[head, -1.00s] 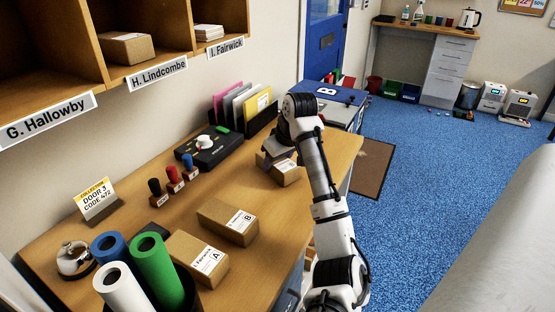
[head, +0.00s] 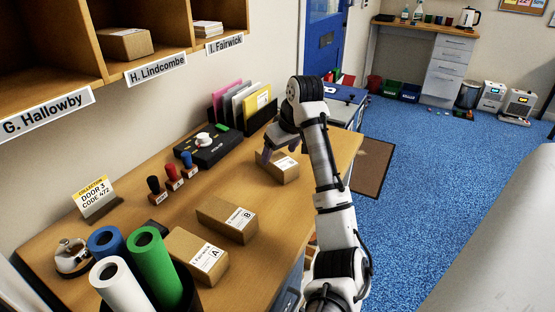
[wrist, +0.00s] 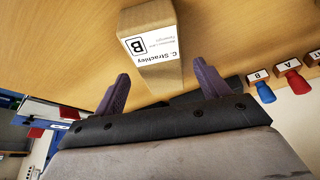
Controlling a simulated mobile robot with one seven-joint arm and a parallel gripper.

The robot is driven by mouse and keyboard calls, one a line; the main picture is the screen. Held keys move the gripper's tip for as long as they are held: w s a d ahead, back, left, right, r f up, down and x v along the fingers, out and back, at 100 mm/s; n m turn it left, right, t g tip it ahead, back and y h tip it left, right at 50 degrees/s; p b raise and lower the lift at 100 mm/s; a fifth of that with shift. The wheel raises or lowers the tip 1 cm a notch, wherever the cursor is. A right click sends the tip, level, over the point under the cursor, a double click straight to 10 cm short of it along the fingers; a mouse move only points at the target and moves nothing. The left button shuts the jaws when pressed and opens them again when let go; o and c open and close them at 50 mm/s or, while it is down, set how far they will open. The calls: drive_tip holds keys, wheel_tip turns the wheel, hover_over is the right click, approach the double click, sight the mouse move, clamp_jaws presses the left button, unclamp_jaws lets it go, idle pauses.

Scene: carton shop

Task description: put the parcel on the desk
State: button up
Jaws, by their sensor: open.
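A small brown parcel with a white label reading C. Strachley and B sits on the desk's far right part, in the head view (head: 278,168) and in the wrist view (wrist: 150,38). The desk (head: 140,215) is a wooden top along the wall. My gripper (wrist: 160,72) is open. In the wrist view its two purple fingers stand apart, with the parcel's near end between and beyond their tips. In the head view my gripper (head: 266,152) is just above and behind the parcel, partly hidden by my wrist. I cannot tell whether a finger touches it.
Parcel A (head: 198,260) and another parcel B (head: 228,220) lie nearer on the desk. Several stamps (head: 172,175), a black device (head: 208,148), a file rack (head: 240,110) and paper rolls (head: 155,265) stand around. Pigeonholes (head: 120,45) hang above. Bare desk lies between the parcels.

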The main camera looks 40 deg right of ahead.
drive_tip(key=v, duration=0.8)
drive_tip(key=shift+s+r, duration=0.15)
drive_tip(key=shift+r, duration=0.1)
